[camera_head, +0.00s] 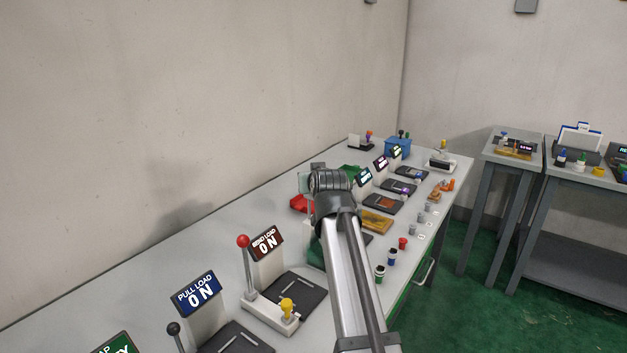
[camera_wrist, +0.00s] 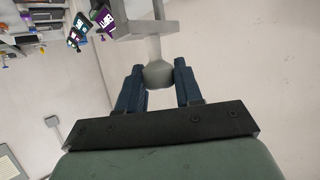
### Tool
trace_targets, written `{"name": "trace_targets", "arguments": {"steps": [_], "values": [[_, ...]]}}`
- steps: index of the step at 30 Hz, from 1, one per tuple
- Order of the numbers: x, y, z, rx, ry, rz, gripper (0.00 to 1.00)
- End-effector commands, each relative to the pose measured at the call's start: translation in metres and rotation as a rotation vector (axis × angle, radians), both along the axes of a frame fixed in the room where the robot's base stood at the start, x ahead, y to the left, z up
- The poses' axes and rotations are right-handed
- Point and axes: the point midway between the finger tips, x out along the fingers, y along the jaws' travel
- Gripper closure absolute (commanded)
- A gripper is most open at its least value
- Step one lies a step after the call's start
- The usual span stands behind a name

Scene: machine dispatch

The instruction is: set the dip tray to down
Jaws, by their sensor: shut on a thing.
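In the wrist view my gripper (camera_wrist: 159,78) has its two blue fingers on either side of a grey rounded knob (camera_wrist: 158,74) and is shut on it. The knob sits on a pale stem that runs to a light grey bracket-like part (camera_wrist: 146,28). I cannot tell for sure whether this part belongs to the dip tray. In the head view my arm reaches over the middle of the long bench, and its wrist hides the knob and most of the station there. No label reading dip tray is legible.
On the long bench (camera_head: 130,293), a red-knobbed lever (camera_head: 243,242) stands by the sign "BEND LOAD ON" (camera_head: 266,244). A "PULL LOAD ON" sign (camera_head: 198,295) is nearer. A blue bin (camera_head: 397,147) stands at the far end.

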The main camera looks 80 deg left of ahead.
Motion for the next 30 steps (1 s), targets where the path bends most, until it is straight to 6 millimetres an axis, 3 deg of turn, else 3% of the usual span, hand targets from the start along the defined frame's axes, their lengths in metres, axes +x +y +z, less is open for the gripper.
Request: {"name": "trace_targets", "arguments": {"steps": [8,18,28,29,30], "values": [[0.000,-0.001,-0.016,-0.002,0.000,0.001,1.00],[0.000,-0.001,-0.070,-0.001,-0.001,0.000,1.00],[0.000,0.000,-0.076,-0.005,0.000,0.001,1.00],[0.000,0.000,-0.076,-0.005,0.000,0.001,0.64],[0.000,0.000,-0.076,-0.005,0.000,0.001,0.60]]}}
